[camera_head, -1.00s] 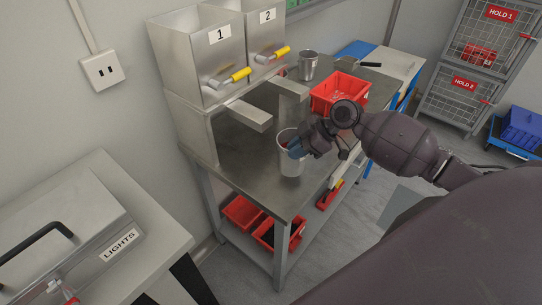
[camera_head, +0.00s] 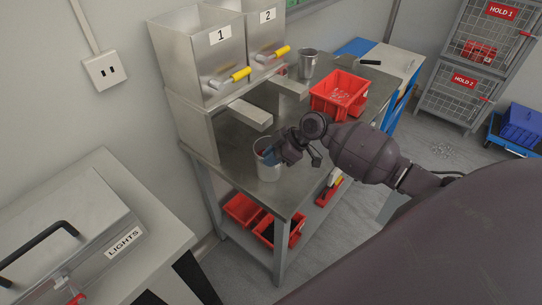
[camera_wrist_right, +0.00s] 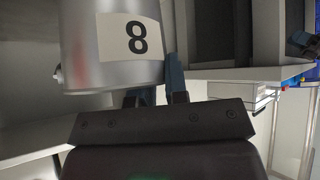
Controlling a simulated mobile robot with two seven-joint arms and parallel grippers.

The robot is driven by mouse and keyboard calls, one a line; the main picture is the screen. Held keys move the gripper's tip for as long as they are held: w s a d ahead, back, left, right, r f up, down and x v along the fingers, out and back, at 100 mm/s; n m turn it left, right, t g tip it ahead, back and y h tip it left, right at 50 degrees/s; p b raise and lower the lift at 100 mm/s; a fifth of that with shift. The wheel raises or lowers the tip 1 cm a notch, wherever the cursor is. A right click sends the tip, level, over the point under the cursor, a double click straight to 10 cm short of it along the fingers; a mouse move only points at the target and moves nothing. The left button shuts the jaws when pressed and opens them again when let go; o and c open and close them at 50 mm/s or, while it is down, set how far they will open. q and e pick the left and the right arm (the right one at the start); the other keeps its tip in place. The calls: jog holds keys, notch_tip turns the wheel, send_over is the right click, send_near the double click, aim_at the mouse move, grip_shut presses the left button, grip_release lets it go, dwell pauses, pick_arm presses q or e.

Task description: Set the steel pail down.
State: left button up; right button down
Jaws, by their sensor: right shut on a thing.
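The steel pail (camera_head: 268,172) is upright over the near part of the steel bench (camera_head: 236,146). My right gripper (camera_head: 270,155) is shut on its rim side, with blue fingers. In the right wrist view the pail (camera_wrist_right: 85,45) fills the upper left and shows a label "8", with the blue fingers (camera_wrist_right: 158,88) behind and beside it. I cannot tell whether its base touches the bench. My left gripper is not in view.
A second steel pail (camera_head: 309,64) stands at the bench's back, near a red crate (camera_head: 339,94) holding clear bits. Hoppers 1 (camera_head: 205,55) and 2 (camera_head: 262,40) stand along the wall, with chutes above the bench. Bare bench lies around the held pail.

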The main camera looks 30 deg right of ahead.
jog(key=c, duration=1.2)
grip_release()
jog(key=shift+o, duration=0.5)
jog(key=shift+d, duration=0.1)
jog(key=v, duration=1.2)
jog(key=s+a+f+m+t+h, duration=0.1)
jog(key=s+a+f+m, duration=0.1)
jog(key=f, duration=0.4)
jog(key=s+a+f+m+t+h, duration=0.2)
jog(key=s+f+m, duration=0.1)
jog(key=s+f, duration=0.2)
jog(key=s+a+f+m+t+h, duration=0.2)
jog(key=s+f+m, duration=0.1)
jog(key=f, duration=0.3)
jog(key=shift+s+a+f+m+b, duration=0.3)
jog(key=shift+s+f, duration=0.05)
jog(key=shift+s, duration=0.05)
jog(key=s+a+m+t+h, duration=0.2)
jog(key=s+a+m, duration=0.1)
jog(key=s, duration=0.3)
jog(key=shift+f+h, duration=0.4)
